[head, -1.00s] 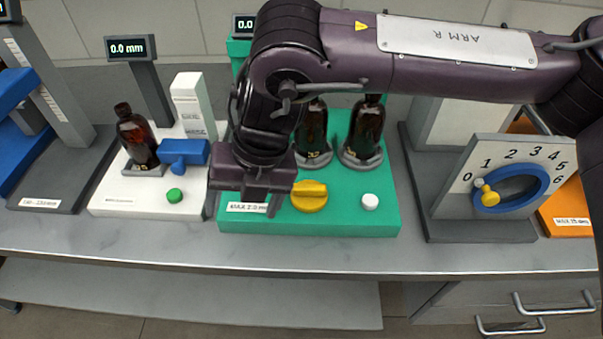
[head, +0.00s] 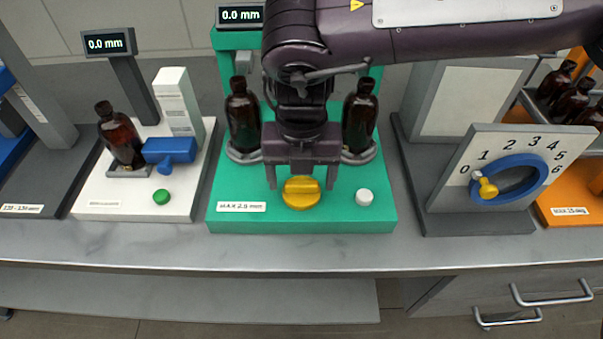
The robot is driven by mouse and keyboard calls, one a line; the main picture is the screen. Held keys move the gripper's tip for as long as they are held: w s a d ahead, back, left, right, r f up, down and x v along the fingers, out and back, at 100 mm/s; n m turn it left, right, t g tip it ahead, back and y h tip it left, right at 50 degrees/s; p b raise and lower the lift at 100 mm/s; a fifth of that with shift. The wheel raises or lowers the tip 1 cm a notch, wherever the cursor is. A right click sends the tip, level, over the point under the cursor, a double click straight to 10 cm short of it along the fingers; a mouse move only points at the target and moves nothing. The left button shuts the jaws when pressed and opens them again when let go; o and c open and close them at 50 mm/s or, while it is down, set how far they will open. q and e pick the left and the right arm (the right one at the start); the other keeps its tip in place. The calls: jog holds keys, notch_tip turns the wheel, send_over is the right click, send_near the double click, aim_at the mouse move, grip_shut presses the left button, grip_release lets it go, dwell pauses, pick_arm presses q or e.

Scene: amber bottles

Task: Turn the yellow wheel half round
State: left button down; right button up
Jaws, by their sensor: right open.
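The yellow wheel (head: 301,194) is a round knob with a raised grip bar across its top. It sits at the front middle of a green machine base (head: 270,222), and its bar lies roughly left to right. My right gripper (head: 302,187) points down at the wheel with its fingers apart, one on the left and one on the right of the bar. I cannot tell whether the fingers touch the wheel. My left gripper is not in view.
Two amber bottles (head: 243,118) (head: 359,116) stand in grey holders behind the wheel. A white button (head: 364,197) is close on its right. A white machine with a green button (head: 161,197) is left. A numbered dial panel with a blue ring (head: 506,180) is right.

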jog(key=shift+f, duration=0.15)
jog(key=c, duration=1)
